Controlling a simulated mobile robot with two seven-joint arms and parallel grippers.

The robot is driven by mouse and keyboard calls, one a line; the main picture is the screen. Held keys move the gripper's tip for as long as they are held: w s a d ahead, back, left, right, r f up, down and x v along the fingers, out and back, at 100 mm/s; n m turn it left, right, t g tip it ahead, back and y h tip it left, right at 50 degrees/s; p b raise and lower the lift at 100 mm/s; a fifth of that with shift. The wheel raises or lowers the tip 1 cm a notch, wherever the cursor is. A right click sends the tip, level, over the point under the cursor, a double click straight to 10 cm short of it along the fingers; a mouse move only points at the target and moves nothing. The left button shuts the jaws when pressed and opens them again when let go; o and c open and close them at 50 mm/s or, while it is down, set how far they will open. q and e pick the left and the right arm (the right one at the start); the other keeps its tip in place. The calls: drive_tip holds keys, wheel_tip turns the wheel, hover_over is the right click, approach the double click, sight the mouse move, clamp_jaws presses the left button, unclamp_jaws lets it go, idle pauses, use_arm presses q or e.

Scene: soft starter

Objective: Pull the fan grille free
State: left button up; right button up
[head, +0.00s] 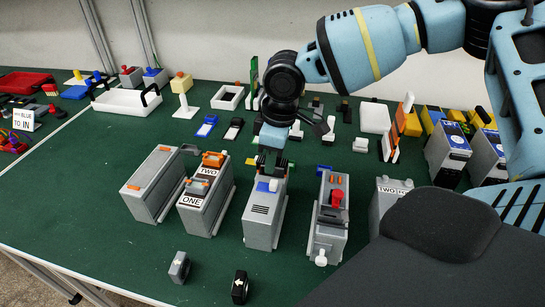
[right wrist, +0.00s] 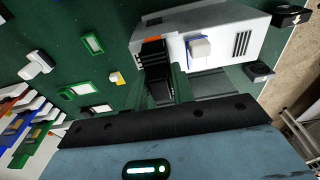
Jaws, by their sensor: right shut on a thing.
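The grey soft starter (head: 261,222) stands upright in the middle of the green table, with dark vent slots on its front. It carries a white and blue block on top, and its pale casing shows in the right wrist view (right wrist: 222,28). A black ribbed piece, which looks like the fan grille (right wrist: 153,52), is at one end of the casing beside a small orange strip. My right gripper (head: 268,163) reaches down over the starter's far end and is shut on the grille. In the head view the gripper hides the grille. My left gripper is not in view.
Grey units stand close on both sides: one labelled TWO and ONE (head: 204,205) at left, one with a red knob (head: 329,217) at right. Two small dark blocks (head: 179,267) (head: 240,286) lie in front. Many small parts and trays crowd the back.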

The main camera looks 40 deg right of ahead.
drive_tip(key=shift+r, duration=0.15)
drive_tip(key=shift+r, duration=1.05)
drive_tip(key=shift+r+p, duration=0.4)
drive_tip(key=shift+r, duration=0.35)
